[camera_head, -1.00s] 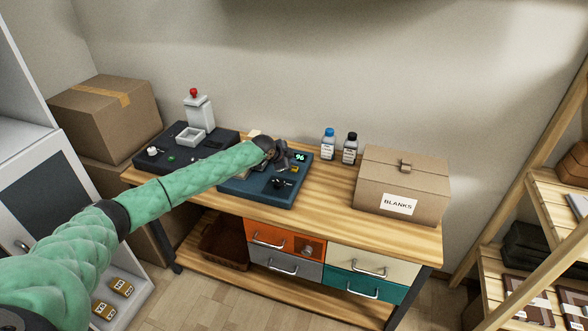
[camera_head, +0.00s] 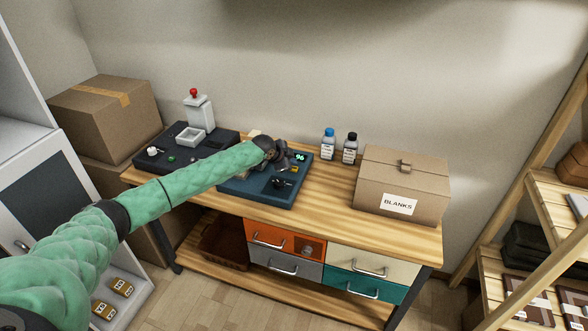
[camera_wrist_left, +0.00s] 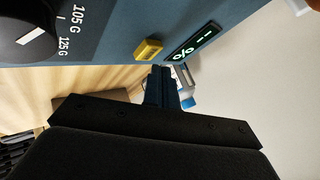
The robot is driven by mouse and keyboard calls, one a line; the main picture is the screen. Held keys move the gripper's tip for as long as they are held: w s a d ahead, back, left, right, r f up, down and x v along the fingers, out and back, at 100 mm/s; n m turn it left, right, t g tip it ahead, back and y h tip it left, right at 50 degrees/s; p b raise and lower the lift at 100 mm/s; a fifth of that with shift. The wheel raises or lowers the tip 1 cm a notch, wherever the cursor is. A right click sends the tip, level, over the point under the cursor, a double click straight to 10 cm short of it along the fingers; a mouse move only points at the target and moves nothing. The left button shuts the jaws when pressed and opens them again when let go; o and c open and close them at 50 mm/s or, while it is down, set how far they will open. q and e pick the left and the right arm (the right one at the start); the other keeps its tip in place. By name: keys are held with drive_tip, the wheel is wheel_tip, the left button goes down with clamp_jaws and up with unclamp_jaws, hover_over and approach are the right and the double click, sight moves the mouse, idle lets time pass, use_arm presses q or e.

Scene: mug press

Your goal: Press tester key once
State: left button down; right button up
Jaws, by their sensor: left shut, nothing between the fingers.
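The tester is a dark blue box (camera_head: 250,190) on the wooden bench, with a small green-lit display (camera_head: 300,157) and a black dial (camera_head: 279,183). Its yellow key (camera_wrist_left: 148,49) shows in the left wrist view, beside the lit display (camera_wrist_left: 193,43) and the dial (camera_wrist_left: 27,28). My left gripper (camera_head: 284,160) is over the tester near the display, partly hiding its top. In the left wrist view its fingers (camera_wrist_left: 163,74) are shut and empty, with tips close to the key. I cannot tell whether they touch it. My right gripper is not in view.
A second dark device (camera_head: 190,155) with a white tray and a red-topped post (camera_head: 198,110) stands left of the tester. Two small bottles (camera_head: 329,144) and a box marked BLANKS (camera_head: 385,183) stand to the right. Drawers (camera_head: 285,240) are below; bare bench (camera_head: 320,200) lies before the box.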

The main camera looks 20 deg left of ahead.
use_arm(q)
drive_tip(key=shift+f, duration=0.1)
idle(0.4)
drive_tip(key=shift+f, duration=0.3)
idle(0.4)
drive_tip(key=shift+f+b, duration=0.4)
drive_tip(key=shift+f, duration=0.1)
idle(0.4)
drive_tip(key=shift+r, duration=0.2)
drive_tip(key=shift+r+p, duration=0.55)
drive_tip(key=shift+r, duration=0.2)
drive_tip(key=shift+r, duration=0.1)
